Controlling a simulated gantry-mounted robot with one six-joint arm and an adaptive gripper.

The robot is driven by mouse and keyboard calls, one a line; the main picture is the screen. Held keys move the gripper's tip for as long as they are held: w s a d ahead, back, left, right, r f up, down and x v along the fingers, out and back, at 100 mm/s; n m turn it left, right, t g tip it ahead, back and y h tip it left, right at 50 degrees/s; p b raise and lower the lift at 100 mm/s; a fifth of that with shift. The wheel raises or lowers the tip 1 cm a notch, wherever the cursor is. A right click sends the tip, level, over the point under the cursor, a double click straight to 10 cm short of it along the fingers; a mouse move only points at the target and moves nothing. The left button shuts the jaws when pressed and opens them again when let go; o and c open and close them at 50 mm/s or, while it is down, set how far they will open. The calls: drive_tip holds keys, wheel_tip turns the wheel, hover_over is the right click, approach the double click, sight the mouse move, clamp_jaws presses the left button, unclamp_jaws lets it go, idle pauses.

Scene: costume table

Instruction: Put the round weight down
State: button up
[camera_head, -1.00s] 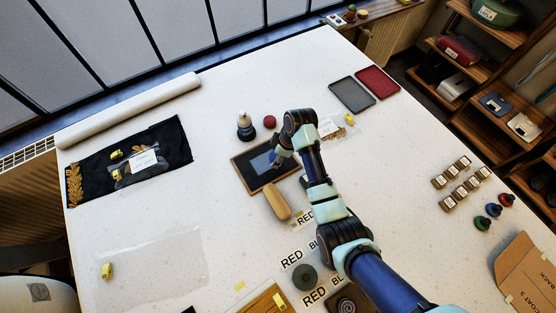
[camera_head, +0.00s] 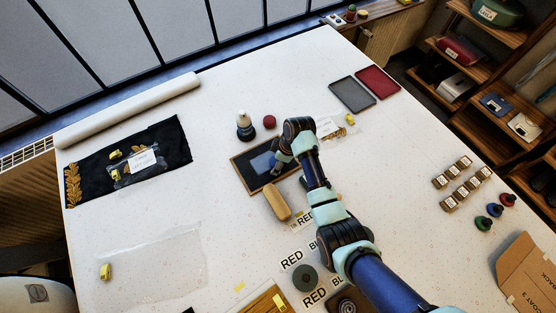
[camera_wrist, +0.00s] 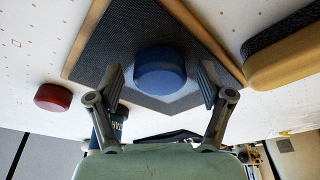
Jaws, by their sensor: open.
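A blue round block (camera_wrist: 160,70), which I take for the round weight, sits on the dark panel of a wood-framed board (camera_wrist: 108,48) in the wrist view. My gripper (camera_wrist: 160,85) is open, with one finger on each side of the block; gaps show between the fingers and it. In the head view the framed board (camera_head: 238,163) lies mid-table. My gripper (camera_head: 275,168) is low over its right part, and my arm hides the block there.
A wooden-backed eraser (camera_head: 277,203) lies against the board's near side. A red round piece (camera_head: 269,122) and a white-topped dark bottle (camera_head: 245,127) stand behind the board. A dark disc (camera_head: 305,278) lies on printed labels nearer.

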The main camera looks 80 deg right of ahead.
drive_tip(key=p+v, duration=0.1)
drive_tip(key=v, duration=1.1)
drive_tip(key=shift+r, duration=0.15)
drive_tip(key=w+a+r+t+h, duration=0.1)
drive_tip(key=w+a+r+t, duration=0.15)
drive_tip(key=w+a, duration=0.6)
drive_tip(key=w+a+r+t+h, duration=0.1)
drive_tip(key=w+a+r, duration=0.3)
drive_tip(key=w+a, duration=0.4)
drive_tip(key=w+a+r+t, duration=0.15)
drive_tip(key=a+r, duration=0.25)
drive_tip(key=a, duration=0.4)
drive_tip(key=a+r+t, duration=0.2)
drive_tip(key=a+r, duration=0.1)
drive_tip(key=a, duration=0.5)
drive_tip(key=s+a+r+t+y, duration=0.2)
drive_tip(key=a+r, duration=0.4)
drive_tip(key=a, duration=0.3)
wheel_tip(320, 180, up, 14)
drive_tip(key=p, duration=1.4)
drive_tip(key=shift+t, duration=0.3)
drive_tip(key=shift+s+a+f, duration=0.1)
drive_tip(key=shift+s, duration=0.05)
